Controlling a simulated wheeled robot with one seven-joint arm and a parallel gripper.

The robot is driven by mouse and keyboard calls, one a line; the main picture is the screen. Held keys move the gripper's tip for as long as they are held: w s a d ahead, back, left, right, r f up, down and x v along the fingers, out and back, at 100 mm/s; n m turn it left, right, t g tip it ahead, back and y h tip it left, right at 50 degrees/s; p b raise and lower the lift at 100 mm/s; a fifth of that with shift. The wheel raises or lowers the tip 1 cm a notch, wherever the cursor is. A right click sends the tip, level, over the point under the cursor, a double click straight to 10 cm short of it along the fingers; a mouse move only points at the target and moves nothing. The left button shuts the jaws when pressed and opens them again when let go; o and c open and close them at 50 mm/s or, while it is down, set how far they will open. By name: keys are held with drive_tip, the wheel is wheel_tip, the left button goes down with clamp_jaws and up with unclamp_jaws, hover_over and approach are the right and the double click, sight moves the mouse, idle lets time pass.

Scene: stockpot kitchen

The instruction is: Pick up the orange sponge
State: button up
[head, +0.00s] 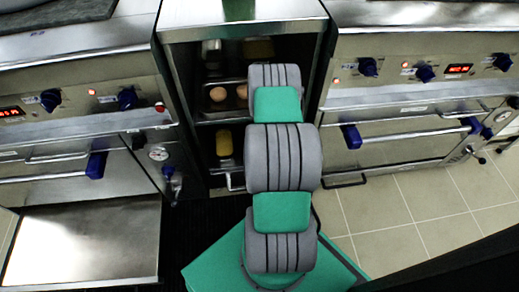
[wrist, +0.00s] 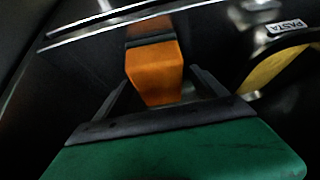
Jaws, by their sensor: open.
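The orange sponge (wrist: 155,72) is an upright orange block with a dark strip along its top, in the middle of the wrist view. My gripper (wrist: 158,80) is open, with one dark finger on each side of the sponge in that picture. Gaps show between the fingers and the sponge, so it is not gripped. I cannot tell how far the sponge reaches between the fingers. In the head view my arm reaches into the open cabinet and hides the gripper; I cannot make out the sponge there.
The steel cabinet (head: 185,27) has shelves holding round brownish items (head: 218,94) and a yellow item (head: 224,142). A yellow curved thing (wrist: 277,70) and a PASTA label (wrist: 285,27) are right of the sponge. Ovens with blue knobs flank the cabinet.

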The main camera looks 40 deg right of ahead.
drive_tip(key=shift+r, duration=0.1)
drive_tip(key=c, duration=1.4)
drive_tip(key=shift+r, duration=0.1)
drive_tip(key=shift+r+p, duration=0.35)
drive_tip(key=shift+r, duration=0.05)
wheel_tip(320, 180, up, 3)
drive_tip(key=shift+p, duration=0.9)
drive_tip(key=p+v, duration=0.1)
drive_tip(key=v, duration=0.2)
drive_tip(key=p+v, duration=0.1)
drive_tip(key=v, duration=0.2)
drive_tip(key=shift+s+a+f, duration=0.15)
drive_tip(key=shift+a+f, duration=0.05)
drive_tip(key=shift+f, duration=0.05)
drive_tip(key=shift+c, duration=0.2)
drive_tip(key=s+a+r+p, duration=0.3)
drive_tip(key=s+a, duration=0.3)
drive_tip(key=s, duration=0.2)
drive_tip(key=shift+s+r+p, duration=0.15)
drive_tip(key=shift+r+p, duration=0.15)
drive_tip(key=shift+r, duration=0.4)
drive_tip(key=shift+a, duration=0.1)
